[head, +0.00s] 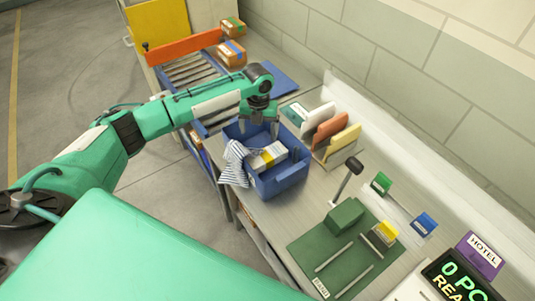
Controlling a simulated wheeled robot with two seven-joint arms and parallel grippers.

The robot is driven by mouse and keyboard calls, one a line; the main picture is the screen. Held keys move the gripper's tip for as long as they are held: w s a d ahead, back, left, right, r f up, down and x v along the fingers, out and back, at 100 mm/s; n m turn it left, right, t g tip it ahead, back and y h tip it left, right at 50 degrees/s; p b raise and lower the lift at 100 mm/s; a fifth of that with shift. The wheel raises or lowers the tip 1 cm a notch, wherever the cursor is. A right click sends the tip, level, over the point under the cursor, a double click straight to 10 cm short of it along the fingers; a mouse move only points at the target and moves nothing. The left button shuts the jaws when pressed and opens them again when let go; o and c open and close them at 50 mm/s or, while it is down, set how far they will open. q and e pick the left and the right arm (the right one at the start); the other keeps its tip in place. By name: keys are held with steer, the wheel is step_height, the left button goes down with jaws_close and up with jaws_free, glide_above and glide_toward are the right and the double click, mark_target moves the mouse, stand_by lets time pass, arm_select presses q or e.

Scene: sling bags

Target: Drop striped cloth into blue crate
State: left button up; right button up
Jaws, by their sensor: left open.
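The blue crate (282,181) stands on the bench in the middle of the head view. The striped cloth (234,163), white with dark stripes, hangs over the crate's left rim, partly inside and partly outside. A white and yellow box (267,156) lies in the crate beside the cloth. My left gripper (259,131) is above the crate's far side, pointing down, open, with nothing seen between its fingers. The cloth is apart from the fingers. My right gripper is not in view.
A rack of folders (332,131) stands right of the crate. A roller conveyor (187,72) with an orange bar lies behind. A green mat (345,252) with a green block and rods lies in front, near a black-headed upright tool (349,172). A wall runs along the right.

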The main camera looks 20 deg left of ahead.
arm_select(q)
step_height(320, 180, up, 5)
steer(key=p, duration=0.2)
steer(key=shift+f+p, duration=0.15)
steer(key=shift+p, duration=0.15)
step_height(320, 180, up, 14)
steer(key=b, duration=0.5)
steer(key=shift+b, duration=0.4)
steer(key=shift+f, duration=0.1)
